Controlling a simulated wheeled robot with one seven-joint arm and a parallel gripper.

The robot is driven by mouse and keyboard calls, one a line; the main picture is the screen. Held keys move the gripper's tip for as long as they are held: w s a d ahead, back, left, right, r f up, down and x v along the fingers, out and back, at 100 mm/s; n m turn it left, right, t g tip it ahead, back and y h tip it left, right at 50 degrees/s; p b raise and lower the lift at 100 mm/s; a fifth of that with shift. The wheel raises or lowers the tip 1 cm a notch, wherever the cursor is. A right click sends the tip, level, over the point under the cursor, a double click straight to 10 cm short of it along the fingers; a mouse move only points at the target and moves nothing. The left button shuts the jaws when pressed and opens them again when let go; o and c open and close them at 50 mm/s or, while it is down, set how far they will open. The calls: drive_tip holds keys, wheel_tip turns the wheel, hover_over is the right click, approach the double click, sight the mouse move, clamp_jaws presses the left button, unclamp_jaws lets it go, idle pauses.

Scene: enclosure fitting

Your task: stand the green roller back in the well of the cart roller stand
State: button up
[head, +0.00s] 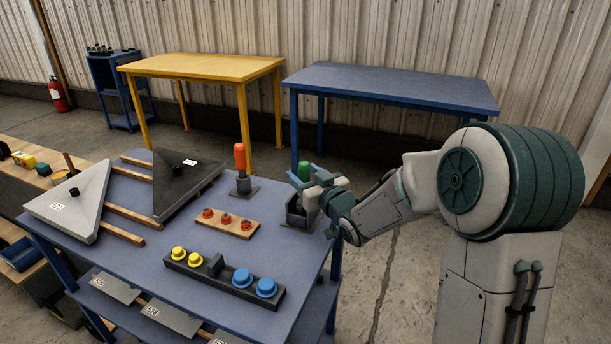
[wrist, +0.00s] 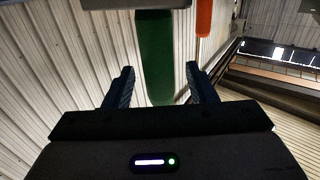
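The green roller (head: 304,170) stands upright at the right side of the blue cart. My gripper (head: 312,187) is beside it and hides its lower part in the head view. In the wrist view the green roller (wrist: 155,60) lies between the two fingers of my gripper (wrist: 160,72), with a visible gap on the right side, so the fingers look open. A dark grey box-like stand (head: 297,213) sits below the gripper on the cart. Whether the roller's lower end is inside its well is hidden.
An orange roller (head: 240,157) stands upright in a small dark holder left of the gripper; it also shows in the wrist view (wrist: 204,18). A wooden block with red knobs (head: 227,222), a dark bar with yellow and blue knobs (head: 222,277) and triangular panels (head: 185,180) occupy the blue cart top (head: 160,255).

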drive_tip(key=s+d+m+g+h+p, duration=0.45)
drive_tip(key=s+d+h, duration=0.55)
drive_tip(key=s+d, duration=0.75)
drive_tip(key=s+r+m+g+p, duration=0.2)
drive_tip(key=s+g, duration=0.5)
drive_tip(key=s, duration=0.9)
drive_tip(key=shift+g, duration=0.35)
drive_tip(key=shift+w+d+r+m, duration=0.1)
drive_tip(key=shift+m, duration=0.15)
drive_tip(key=c, duration=0.3)
